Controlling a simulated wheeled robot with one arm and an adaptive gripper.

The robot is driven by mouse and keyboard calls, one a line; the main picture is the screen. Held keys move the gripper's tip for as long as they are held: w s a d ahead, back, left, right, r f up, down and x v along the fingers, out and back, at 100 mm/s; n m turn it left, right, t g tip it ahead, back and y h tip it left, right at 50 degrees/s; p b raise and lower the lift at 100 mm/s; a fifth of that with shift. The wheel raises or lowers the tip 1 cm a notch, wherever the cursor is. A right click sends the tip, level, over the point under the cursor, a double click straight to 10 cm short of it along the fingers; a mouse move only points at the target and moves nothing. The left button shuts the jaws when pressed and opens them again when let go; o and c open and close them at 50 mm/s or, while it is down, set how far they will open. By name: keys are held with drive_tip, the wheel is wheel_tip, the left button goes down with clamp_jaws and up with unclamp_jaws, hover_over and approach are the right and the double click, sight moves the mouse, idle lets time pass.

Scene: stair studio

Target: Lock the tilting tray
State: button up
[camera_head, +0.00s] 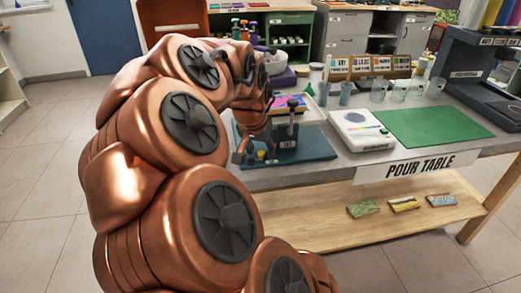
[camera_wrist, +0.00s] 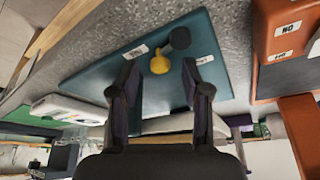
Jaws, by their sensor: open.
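A dark teal tray or board (camera_head: 318,151) lies on the pour table, and I cannot tell whether it is level or tilted. It fills the middle of the wrist view (camera_wrist: 95,72). A small yellow knob (camera_wrist: 160,64) shows between my fingers in that view, and it is also in the head view (camera_head: 261,155). Next to it is a dark round-topped post (camera_wrist: 179,39). My gripper (camera_wrist: 162,60) is open, with a finger on each side of the knob in the picture; contact cannot be seen. In the head view my arm hides most of the gripper.
A white scale-like device (camera_head: 361,130) and a green mat (camera_head: 435,125) lie to the right of the tray. Several cups (camera_head: 378,90) stand behind. A dark machine (camera_head: 462,65) is at the far right. An orange box (camera_wrist: 282,40) is beside the tray in the wrist view.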

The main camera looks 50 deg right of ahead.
drive_tip(key=shift+f, duration=0.25)
clamp_jaws()
idle(0.3)
